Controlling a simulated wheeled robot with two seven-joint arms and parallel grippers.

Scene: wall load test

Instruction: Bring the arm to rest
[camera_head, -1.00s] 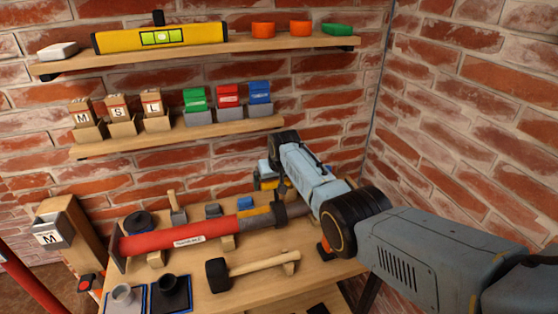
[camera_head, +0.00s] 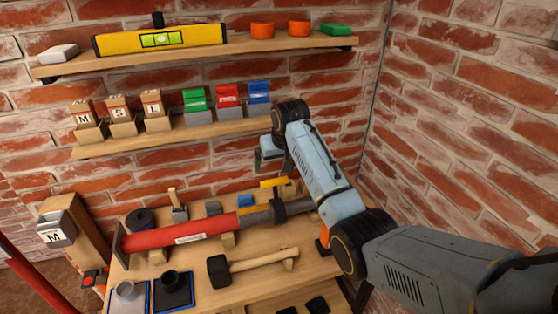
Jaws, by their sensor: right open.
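My right arm (camera_head: 318,165) comes in from the right and reaches over the right end of the workbench, in front of the brick wall. Its gripper (camera_head: 263,160) is open, small and partly hidden behind the wrist. It is above the bench and below the shelf with the coloured bins, and I see nothing held in it. My left gripper is not in view.
The bench (camera_head: 235,289) holds a red tube (camera_head: 165,237) with a grey end, a mallet (camera_head: 218,270), two cups and a yellow piece (camera_head: 273,183). Above are a bin shelf (camera_head: 180,137) and a top shelf with a yellow level (camera_head: 160,38). The right wall is bare.

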